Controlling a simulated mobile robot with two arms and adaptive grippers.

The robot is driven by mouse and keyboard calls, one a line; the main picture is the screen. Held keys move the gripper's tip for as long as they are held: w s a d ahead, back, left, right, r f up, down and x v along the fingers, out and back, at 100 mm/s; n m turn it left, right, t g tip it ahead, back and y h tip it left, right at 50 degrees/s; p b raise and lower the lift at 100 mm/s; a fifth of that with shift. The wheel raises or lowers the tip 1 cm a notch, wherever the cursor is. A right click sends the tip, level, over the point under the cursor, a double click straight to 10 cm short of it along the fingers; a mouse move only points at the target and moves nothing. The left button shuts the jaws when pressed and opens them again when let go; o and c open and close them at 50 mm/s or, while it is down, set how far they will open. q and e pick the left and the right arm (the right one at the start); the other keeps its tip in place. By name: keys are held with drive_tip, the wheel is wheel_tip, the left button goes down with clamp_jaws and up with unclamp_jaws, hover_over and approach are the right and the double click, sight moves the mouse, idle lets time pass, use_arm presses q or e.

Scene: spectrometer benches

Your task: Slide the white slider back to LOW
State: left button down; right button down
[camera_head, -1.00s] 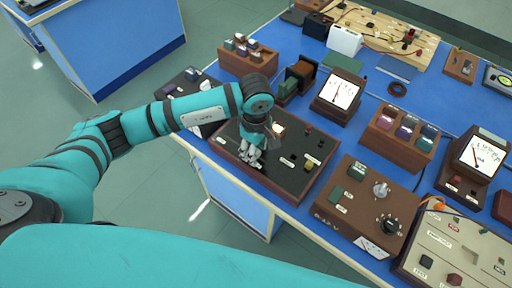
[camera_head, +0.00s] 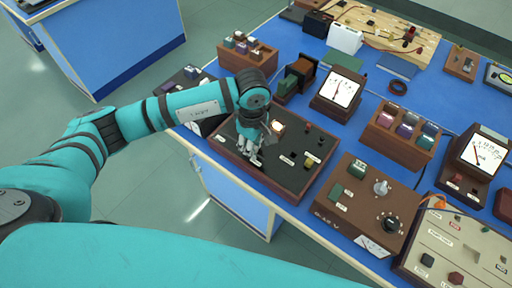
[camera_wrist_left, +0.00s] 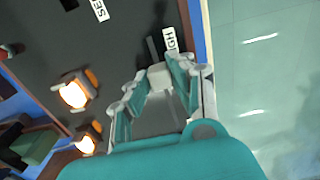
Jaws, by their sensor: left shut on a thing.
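My left gripper (camera_head: 246,158) is over the left part of a dark panel (camera_head: 278,176) with a reddish-brown frame. In the left wrist view the gripper (camera_wrist_left: 163,78) points down at the panel, its two fingers closed on the white slider (camera_wrist_left: 159,75). The slider sits on a dark slot that shows on both sides of it. A white label (camera_wrist_left: 170,40), partly hidden and seemingly reading HIGH, lies near one slot end. The LOW label cannot be made out. In the head view the gripper hides the slider. My right gripper is out of view.
Lit lamps (camera_wrist_left: 75,92) stand on and near the panel beside the gripper. A brown box with knobs (camera_head: 365,205) is to the right, and a meter (camera_head: 342,90) and a wooden block of coloured pieces (camera_head: 247,58) stand behind. The bench edge is close in front.

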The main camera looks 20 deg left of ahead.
sight(226, 135)
use_arm(q)
drive_tip(key=w+a+b, duration=0.1)
drive_tip(key=a, duration=0.2)
drive_tip(key=w+a+b, duration=0.1)
drive_tip(key=a+b, duration=0.1)
drive_tip(key=w+a+b, duration=0.1)
drive_tip(key=a, duration=0.2)
drive_tip(key=shift+a+f+b, duration=0.25)
drive_tip(key=shift+a+b, duration=0.05)
drive_tip(key=shift+w+a+r, duration=0.15)
drive_tip(key=shift+a, duration=0.2)
drive_tip(key=shift+r, duration=0.2)
drive_tip(key=c, duration=1.2)
unclamp_jaws()
drive_tip(key=shift+a, duration=0.1)
drive_tip(key=shift+o, duration=0.2)
drive_tip(key=shift+r, duration=0.1)
wheel_tip(226, 135, up, 12)
